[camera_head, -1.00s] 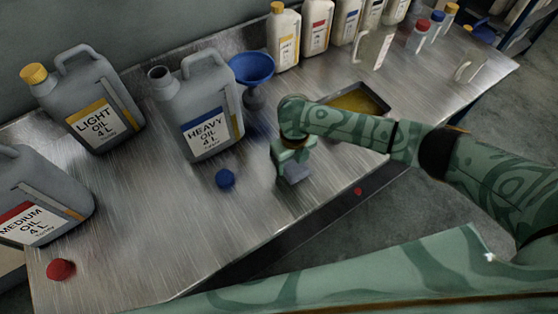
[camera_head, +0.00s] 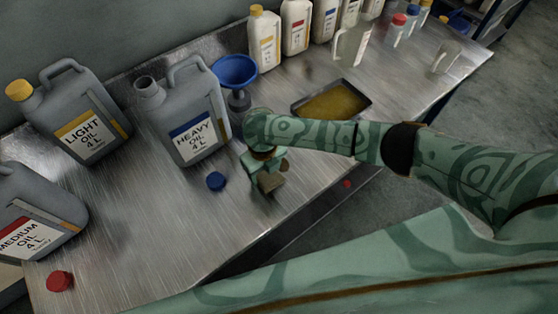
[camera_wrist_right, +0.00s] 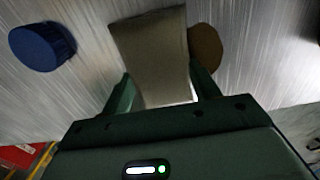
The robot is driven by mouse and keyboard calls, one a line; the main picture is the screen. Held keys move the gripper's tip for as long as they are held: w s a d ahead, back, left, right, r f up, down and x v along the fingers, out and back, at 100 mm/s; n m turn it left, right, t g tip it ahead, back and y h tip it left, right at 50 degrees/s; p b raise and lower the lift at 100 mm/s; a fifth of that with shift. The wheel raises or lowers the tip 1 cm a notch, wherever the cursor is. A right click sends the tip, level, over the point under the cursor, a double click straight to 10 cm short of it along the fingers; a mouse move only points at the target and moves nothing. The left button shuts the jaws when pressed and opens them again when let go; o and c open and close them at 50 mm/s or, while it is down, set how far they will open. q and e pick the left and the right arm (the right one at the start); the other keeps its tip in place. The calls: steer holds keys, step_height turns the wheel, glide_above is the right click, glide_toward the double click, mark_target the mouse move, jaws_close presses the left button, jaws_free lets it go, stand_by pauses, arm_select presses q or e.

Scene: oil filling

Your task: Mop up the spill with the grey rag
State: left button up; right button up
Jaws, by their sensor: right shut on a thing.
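My right gripper (camera_head: 267,172) is low over the metal bench near its front edge, shut on the grey rag (camera_head: 270,182). In the right wrist view the rag (camera_wrist_right: 150,48) hangs as a flat grey-brown piece between the two fingers (camera_wrist_right: 160,92). A brown rounded patch, which looks like the spill (camera_wrist_right: 206,46), lies just right of the rag, partly hidden by the rag and a finger. I cannot tell whether the rag touches the bench. In the head view I cannot make out the spill clearly. My left gripper is not in view.
A blue cap (camera_head: 216,181) lies close left of my right gripper. The heavy oil jug (camera_head: 190,125) and a blue funnel (camera_head: 235,70) stand behind. A tray of yellow oil (camera_head: 335,104) sits behind my right arm.

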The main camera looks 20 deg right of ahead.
mark_target(293, 155)
steer(key=d+p, duration=0.2)
steer(key=d, duration=0.7)
steer(key=shift+d, duration=0.35)
steer(key=w+a+b, duration=0.1)
steer(key=a, duration=0.2)
steer(key=w+a+b, duration=0.1)
steer(key=a, duration=0.2)
steer(key=w+a+b, duration=0.1)
steer(key=w+a, duration=0.1)
steer(key=a, duration=0.2)
steer(key=shift+f, duration=0.1)
steer(key=shift+d, duration=0.25)
steer(key=d+p, duration=0.1)
steer(key=d, duration=0.8)
steer(key=shift+d, duration=0.2)
steer(key=a, duration=0.1)
steer(key=s+a+p, duration=0.1)
steer(key=a, duration=0.1)
steer(key=s+a+p, duration=0.1)
steer(key=shift+a, duration=0.15)
steer(key=shift+s+a, duration=0.1)
steer(key=shift+a, duration=0.25)
